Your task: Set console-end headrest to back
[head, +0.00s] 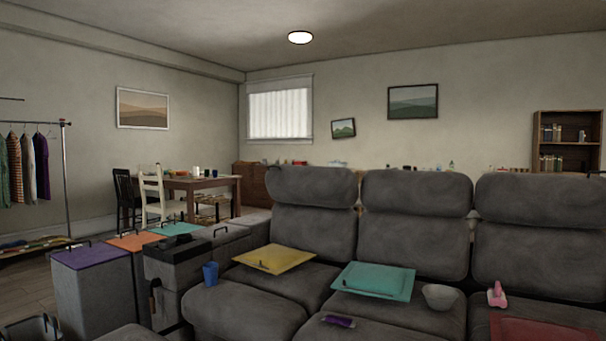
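A grey sofa with three seats fills the right half of the head view. Each seat back carries a separate padded headrest: the left headrest (311,187), the middle headrest (416,193) and the right headrest (540,198). All three look upright above their backrests. A dark console (178,249) stands just left of the left seat, so the left headrest is at the console end. A small dark piece shows at that headrest's top left corner. My gripper is not in view.
A yellow panel (274,259), teal panel (374,281), bowl (440,297), pink object (496,296), purple packet (338,321) and red item (535,330) lie on the seats. A blue cup (210,273) is beside the console. Lidded bins (92,290) stand left.

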